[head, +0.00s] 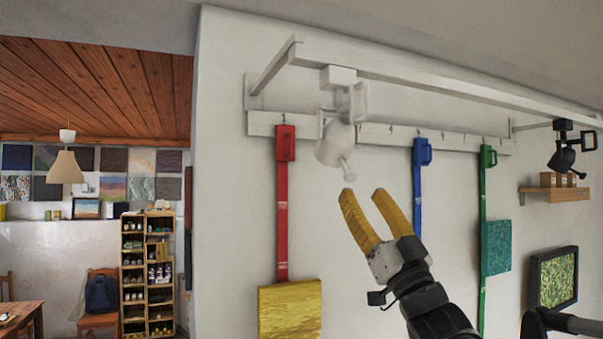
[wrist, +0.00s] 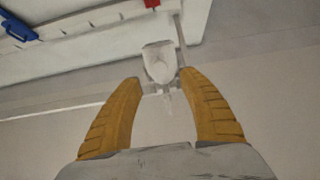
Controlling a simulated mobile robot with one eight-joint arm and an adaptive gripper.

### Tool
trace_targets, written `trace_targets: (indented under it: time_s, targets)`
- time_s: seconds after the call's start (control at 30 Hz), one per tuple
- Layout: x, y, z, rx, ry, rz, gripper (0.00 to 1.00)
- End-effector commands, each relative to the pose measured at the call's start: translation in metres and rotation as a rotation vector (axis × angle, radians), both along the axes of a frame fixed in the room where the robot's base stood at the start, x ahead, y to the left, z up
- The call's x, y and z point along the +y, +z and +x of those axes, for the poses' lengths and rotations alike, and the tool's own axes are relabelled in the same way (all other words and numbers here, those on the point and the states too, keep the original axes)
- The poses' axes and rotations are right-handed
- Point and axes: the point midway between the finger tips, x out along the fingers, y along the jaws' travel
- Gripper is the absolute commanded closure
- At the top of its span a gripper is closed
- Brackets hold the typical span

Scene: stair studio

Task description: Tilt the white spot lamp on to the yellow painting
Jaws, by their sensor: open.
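The white spot lamp (head: 337,145) hangs from a white rail (head: 420,82) near the top of the wall, with a small handle knob sticking out at its lower end. In the wrist view the lamp (wrist: 160,62) shows ahead, between and beyond my fingertips. The yellow painting (head: 290,310) hangs below on a red strap (head: 283,215), to the lower left of my gripper. My gripper (head: 362,194) is open and empty, pointing up, just below the lamp. It looks apart from the lamp.
A black spot lamp (head: 563,155) hangs at the rail's right end. Blue (head: 418,185) and green (head: 485,235) straps hang to the right; the green one holds a teal painting (head: 496,247). A wooden shelf (head: 555,194) and a framed green picture (head: 553,280) are farther right.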

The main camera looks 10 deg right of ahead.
Motion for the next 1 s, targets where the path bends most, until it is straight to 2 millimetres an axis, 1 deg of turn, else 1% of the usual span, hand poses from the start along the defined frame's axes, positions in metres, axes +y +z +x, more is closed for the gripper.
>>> trace_targets:
  time_s: [0.03,0.1,0.3,0.47,0.7,0.73,0.77,0.8,0.87,0.9,1.0]
  targets:
    - [0.003,0.01,0.008,0.0,0.002,-0.001,0.52]
    - [0.005,0.02,0.017,0.0,0.001,0.0,0.52]
    - [0.011,0.04,0.038,0.0,0.001,0.001,0.52]
    - [0.012,0.047,0.044,0.001,0.0,0.0,0.52]
    - [0.012,0.047,0.045,0.001,-0.001,0.0,0.52]
    - [0.012,0.047,0.045,0.001,-0.001,0.0,0.54]
    - [0.012,0.047,0.045,0.001,-0.001,0.0,0.63]
    - [0.012,0.047,0.045,0.001,-0.001,0.0,0.75]
    - [0.012,0.047,0.045,0.001,-0.001,0.0,0.93]
    - [0.012,0.046,0.045,0.001,-0.001,0.0,1.0]
    - [0.012,0.046,0.045,0.001,-0.001,0.0,1.0]
